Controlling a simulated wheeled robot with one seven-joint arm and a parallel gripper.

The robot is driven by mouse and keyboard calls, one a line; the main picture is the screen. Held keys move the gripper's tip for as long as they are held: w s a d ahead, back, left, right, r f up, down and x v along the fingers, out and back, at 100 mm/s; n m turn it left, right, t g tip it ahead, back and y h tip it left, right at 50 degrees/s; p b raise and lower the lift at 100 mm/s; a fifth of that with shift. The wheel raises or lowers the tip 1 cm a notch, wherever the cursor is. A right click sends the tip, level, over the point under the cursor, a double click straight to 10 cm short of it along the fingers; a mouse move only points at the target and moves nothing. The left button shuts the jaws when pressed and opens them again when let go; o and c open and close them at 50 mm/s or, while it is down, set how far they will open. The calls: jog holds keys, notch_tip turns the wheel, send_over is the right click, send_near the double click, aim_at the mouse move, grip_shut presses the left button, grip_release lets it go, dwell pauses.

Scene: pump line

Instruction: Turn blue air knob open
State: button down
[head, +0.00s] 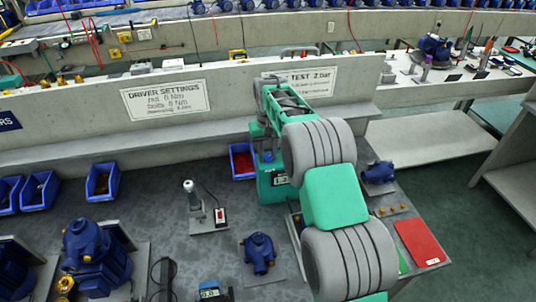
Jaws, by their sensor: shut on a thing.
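My arm reaches from the bottom right over the bench to a green station box (277,187) below the TEST 2 bar sign. My gripper (266,148) is at the arm's far end, low over the top of this box. It is small and partly hidden by my own arm, and its fingers do not show clearly. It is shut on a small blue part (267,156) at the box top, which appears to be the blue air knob. How far the knob is turned cannot be told.
A blue bin (242,162) with red contents stands just left of the box. Blue pumps sit on the bench, one in front (259,252) and one at right (378,172). A red tray (420,243) lies at the right edge. A low wall (60,120) runs behind.

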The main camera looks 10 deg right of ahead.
aim_at(268, 156)
jog(key=shift+n, duration=1.2)
jog(key=shift+r, duration=0.1)
jog(key=c, duration=1.1)
grip_release()
jog(key=shift+o, duration=0.2)
notch_tip(268, 156, up, 7)
jog(key=shift+b, duration=0.8)
jog(key=shift+r, duration=0.35)
